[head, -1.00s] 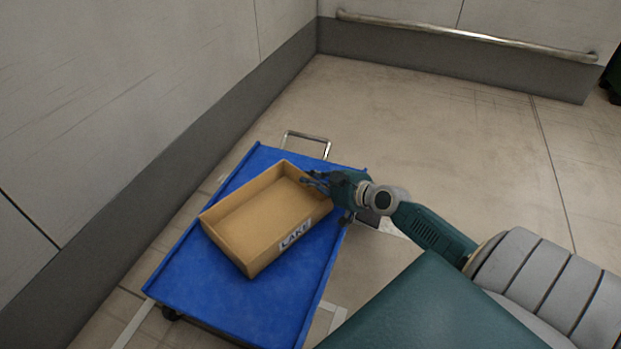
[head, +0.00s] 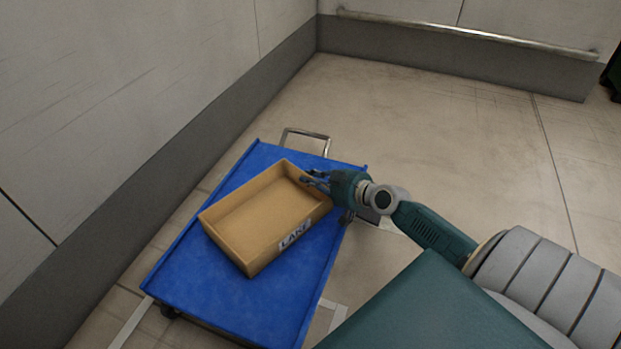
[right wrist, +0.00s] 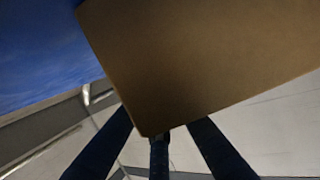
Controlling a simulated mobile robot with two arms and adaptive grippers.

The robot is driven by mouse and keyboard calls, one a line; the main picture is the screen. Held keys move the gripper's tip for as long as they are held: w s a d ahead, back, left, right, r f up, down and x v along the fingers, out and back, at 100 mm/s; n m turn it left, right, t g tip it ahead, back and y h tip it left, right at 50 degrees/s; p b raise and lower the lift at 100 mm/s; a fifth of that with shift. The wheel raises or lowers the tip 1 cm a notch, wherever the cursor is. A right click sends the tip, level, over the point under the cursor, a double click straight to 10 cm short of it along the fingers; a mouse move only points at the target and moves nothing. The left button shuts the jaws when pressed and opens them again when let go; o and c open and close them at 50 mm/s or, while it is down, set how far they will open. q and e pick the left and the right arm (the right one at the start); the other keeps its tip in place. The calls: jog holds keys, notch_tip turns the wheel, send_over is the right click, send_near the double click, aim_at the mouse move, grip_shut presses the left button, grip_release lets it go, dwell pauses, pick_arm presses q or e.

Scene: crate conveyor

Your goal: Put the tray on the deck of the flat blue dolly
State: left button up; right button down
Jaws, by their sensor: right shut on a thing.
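The tan tray (head: 262,212), labelled "LAKE" on its near right side, is over the deck of the flat blue dolly (head: 225,300) in the head view. It is turned at an angle to the deck. I cannot tell whether its bottom touches the deck. My right gripper (head: 312,181) is shut on the tray's right wall near the far right corner. In the right wrist view the tray (right wrist: 200,60) fills the upper middle, above the dark fingers (right wrist: 158,150), with the blue deck (right wrist: 35,50) at left. My left gripper is not in view.
A grey wall (head: 120,100) with a dark base runs along the left of the dolly. A metal handle (head: 307,138) stands at the dolly's far end. A rail (head: 460,32) lines the back wall. The floor (head: 430,130) behind and right is clear.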

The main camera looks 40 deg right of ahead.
jog(key=c, duration=1.8)
grip_release()
jog(key=shift+o, duration=0.2)
jog(key=shift+s, duration=0.1)
jog(key=v, duration=1.1)
jog(key=shift+s+d+r, duration=0.15)
jog(key=shift+s, duration=0.2)
jog(key=shift+s, duration=0.1)
